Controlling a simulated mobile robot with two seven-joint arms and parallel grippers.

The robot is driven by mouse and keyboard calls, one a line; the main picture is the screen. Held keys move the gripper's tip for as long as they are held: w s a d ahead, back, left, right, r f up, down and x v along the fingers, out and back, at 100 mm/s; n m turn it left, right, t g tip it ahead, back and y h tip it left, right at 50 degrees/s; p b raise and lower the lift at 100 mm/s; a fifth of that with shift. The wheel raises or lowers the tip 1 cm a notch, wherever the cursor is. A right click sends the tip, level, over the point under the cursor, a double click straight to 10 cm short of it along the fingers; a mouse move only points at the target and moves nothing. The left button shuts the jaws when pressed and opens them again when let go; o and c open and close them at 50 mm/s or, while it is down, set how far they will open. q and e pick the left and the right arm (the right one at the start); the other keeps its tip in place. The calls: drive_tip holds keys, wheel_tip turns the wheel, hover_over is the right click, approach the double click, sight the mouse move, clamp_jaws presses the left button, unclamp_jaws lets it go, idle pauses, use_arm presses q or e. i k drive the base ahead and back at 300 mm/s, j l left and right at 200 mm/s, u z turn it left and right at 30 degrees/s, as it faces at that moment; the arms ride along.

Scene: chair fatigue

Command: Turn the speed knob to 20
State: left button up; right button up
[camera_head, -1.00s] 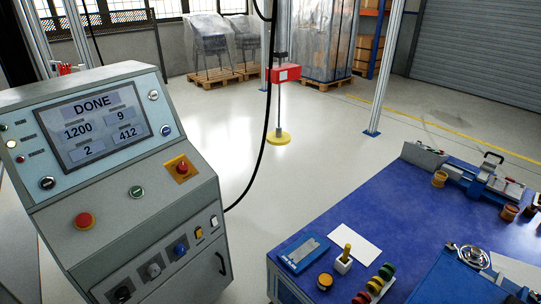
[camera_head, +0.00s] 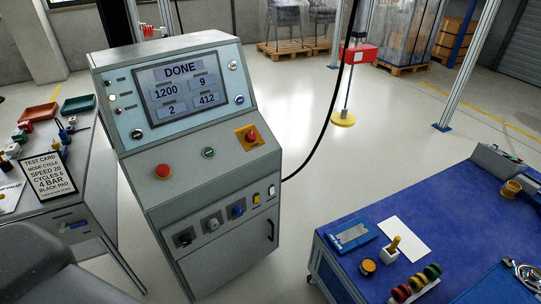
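The grey control console (camera_head: 200,180) stands left of centre. Its lower panel has a black knob (camera_head: 184,239), a grey knob (camera_head: 212,223) and a blue knob (camera_head: 237,210); their labels are too small to read, so I cannot tell which is the speed knob or its setting. The screen (camera_head: 184,85) reads DONE, with 1200, 9, 2 and 412. A test card (camera_head: 50,177) on the left table reads MODE CYCLE, SPEED 20, CYCLES 6, 4 BAR, BLACK PAD. Neither gripper is in view.
The console has a red mushroom button (camera_head: 164,172) and a red switch on a yellow plate (camera_head: 248,136). A blue workbench (camera_head: 440,215) stands at right, a table (camera_head: 85,210) at left. A black cable (camera_head: 335,110) hangs right of the console. The floor between console and bench is clear.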

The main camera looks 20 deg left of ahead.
sight(213, 224)
drive_tip(key=u, duration=1.1)
